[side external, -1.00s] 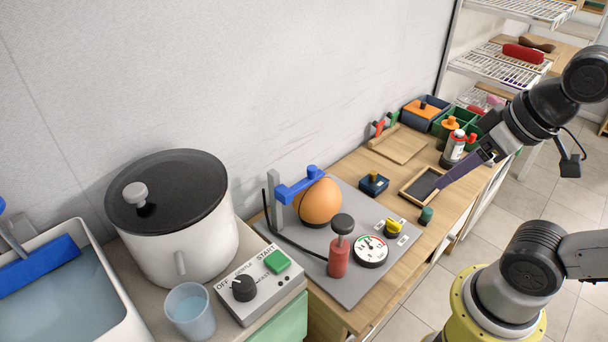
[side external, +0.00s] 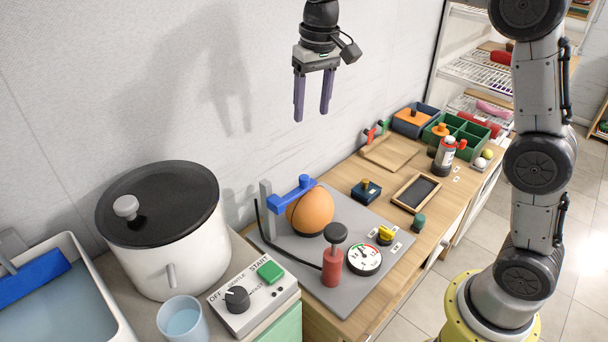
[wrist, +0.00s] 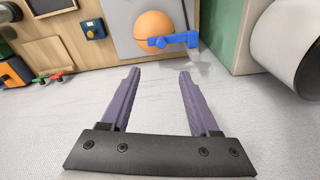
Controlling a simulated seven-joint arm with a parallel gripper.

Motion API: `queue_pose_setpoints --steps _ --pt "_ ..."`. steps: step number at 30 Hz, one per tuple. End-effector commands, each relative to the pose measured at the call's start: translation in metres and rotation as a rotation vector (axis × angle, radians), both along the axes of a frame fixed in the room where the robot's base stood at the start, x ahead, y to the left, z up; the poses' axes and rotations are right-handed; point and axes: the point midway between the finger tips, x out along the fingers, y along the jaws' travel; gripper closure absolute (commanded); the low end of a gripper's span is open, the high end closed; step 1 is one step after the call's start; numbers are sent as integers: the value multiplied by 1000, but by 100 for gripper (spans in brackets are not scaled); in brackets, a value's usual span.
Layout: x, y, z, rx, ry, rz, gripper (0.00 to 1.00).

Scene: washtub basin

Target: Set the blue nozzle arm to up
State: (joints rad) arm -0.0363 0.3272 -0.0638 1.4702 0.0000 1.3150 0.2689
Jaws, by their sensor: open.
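The blue nozzle arm (side external: 291,194) is joined to a grey post (side external: 266,212) on a grey board. It reaches sideways from the post over to an orange ball (side external: 310,210), with a blue knob on its end. The blue nozzle arm also shows in the wrist view (wrist: 174,41), in front of the orange ball (wrist: 154,30). My gripper (side external: 312,118) is open and empty, high above the board near the wall, with its purple fingers pointing down. In the wrist view my gripper (wrist: 158,75) has its fingers apart, with nothing between them.
The grey board (side external: 345,290) also carries a red pump (side external: 332,268), a dial gauge (side external: 364,260) and a yellow knob (side external: 385,235). A white pot with a black lid (side external: 160,205) and a control box (side external: 254,295) stand to the left. The space around my gripper is clear.

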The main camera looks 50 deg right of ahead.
Motion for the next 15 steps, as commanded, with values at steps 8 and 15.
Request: queue_pose_setpoints --steps 8,15 --pt "19 4 -49 -3 92 7 38" --pt "17 4 -78 -4 99 8 38"
